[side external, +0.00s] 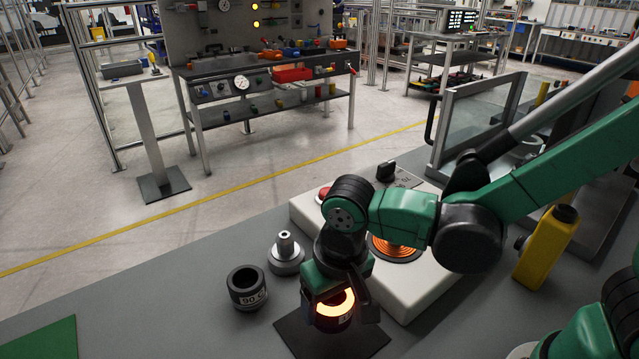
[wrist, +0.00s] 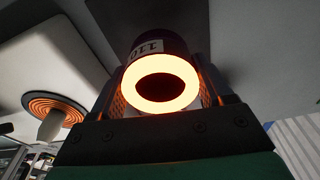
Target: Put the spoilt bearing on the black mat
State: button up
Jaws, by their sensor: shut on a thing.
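The bearing (side external: 336,303) is a dark ring with a glowing orange-yellow face. The black mat (side external: 300,337) lies flat on the bench under the held bearing. The bearing is over the mat in the side view; I cannot tell whether it touches it.
A dark ring marked 90 C (side external: 247,288) and a grey stepped hub (side external: 286,254) stand left of my gripper. A white heater (side external: 415,290) with an orange coil (side external: 395,250) is close on the right. A green mat (side external: 45,342) lies front left; a yellow bottle (side external: 546,247) stands right.

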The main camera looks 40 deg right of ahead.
aim_at(332, 317)
jog(key=shift+f, duration=1.85)
jog(key=shift+f, duration=0.15)
jog(key=o, duration=1.5)
notch_tip(332, 317, up, 12)
jog(key=s, duration=0.1)
jog(key=d+t, duration=0.2)
jog(key=d, duration=0.2)
jog(key=w+d+t, duration=0.1)
jog(key=d+t, duration=0.1)
jog(key=d, duration=0.3)
jog(key=d+n+t, duration=0.1)
jog(key=d, duration=0.3)
jog(key=shift+w+d+r+t, duration=0.25)
jog(key=shift+w+t, duration=0.1)
jog(key=shift+t, duration=0.05)
